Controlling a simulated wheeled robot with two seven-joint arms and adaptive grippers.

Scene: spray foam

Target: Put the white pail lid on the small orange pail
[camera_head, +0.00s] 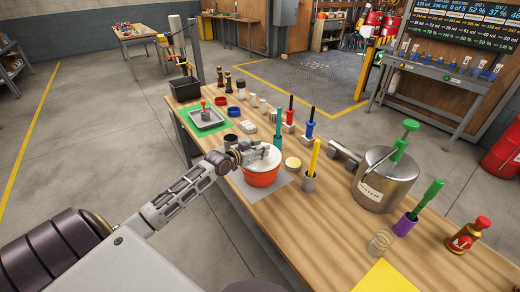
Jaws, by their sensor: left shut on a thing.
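The small orange pail (262,179) stands upright on a grey mat (285,187) near the left edge of the wooden table. The white pail lid (266,157) is over the top of the pail and covers its opening. My left gripper (249,155) reaches in from the left and is shut on the lid at its left side. Whether the lid is seated on the rim or held just above it, I cannot tell. The gripper hides part of the lid. My right gripper is not in view.
Close to the right of the pail are a yellow-handled tool in a cup (310,178), a small round tan piece (293,163) and a green tool (278,128). A large metal canister (375,185) stands farther right. A metal tray (205,117) lies on a green mat beyond.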

